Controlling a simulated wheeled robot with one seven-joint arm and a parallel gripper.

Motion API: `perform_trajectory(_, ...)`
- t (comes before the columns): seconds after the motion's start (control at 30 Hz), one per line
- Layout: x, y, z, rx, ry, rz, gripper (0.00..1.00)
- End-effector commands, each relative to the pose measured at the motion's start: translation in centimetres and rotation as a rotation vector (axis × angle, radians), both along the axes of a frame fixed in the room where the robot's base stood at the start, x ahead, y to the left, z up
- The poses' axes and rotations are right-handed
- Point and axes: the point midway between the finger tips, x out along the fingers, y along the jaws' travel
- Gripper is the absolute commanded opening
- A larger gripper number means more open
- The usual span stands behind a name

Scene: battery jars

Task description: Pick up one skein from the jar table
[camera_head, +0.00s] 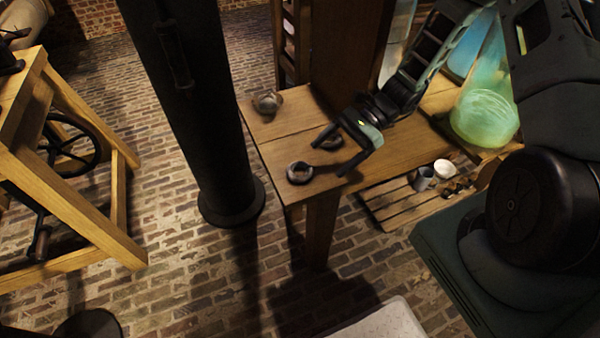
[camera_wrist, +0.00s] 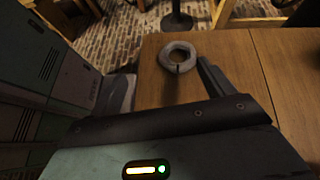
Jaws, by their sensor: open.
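A grey ring-shaped skein (camera_head: 299,173) lies flat near the front corner of the wooden jar table (camera_head: 280,130). It also shows in the wrist view (camera_wrist: 180,57), just ahead of the fingertips. In the wrist view the gap between the fingers (camera_wrist: 167,72) is empty, and the skein is apart from both. The exact height above the table is unclear.
A small bowl (camera_head: 267,102) stands at the table's far left corner. A dark column (camera_head: 195,110) rises left of the table. A green glass jar (camera_head: 485,115) stands at the right. A low slatted pallet (camera_head: 395,203) holds a cup (camera_head: 423,178) and a white bowl (camera_head: 444,168).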

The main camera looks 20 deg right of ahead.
Motion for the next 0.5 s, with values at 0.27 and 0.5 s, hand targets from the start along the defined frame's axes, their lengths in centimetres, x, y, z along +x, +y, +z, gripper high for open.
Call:
perform_trajectory(0.27,1.6,0.0,-1.7,0.122,0.076,-0.155,0.81)
perform_trajectory(0.5,1.7,2.2,-2.5,0.124,0.078,-0.158,0.81)
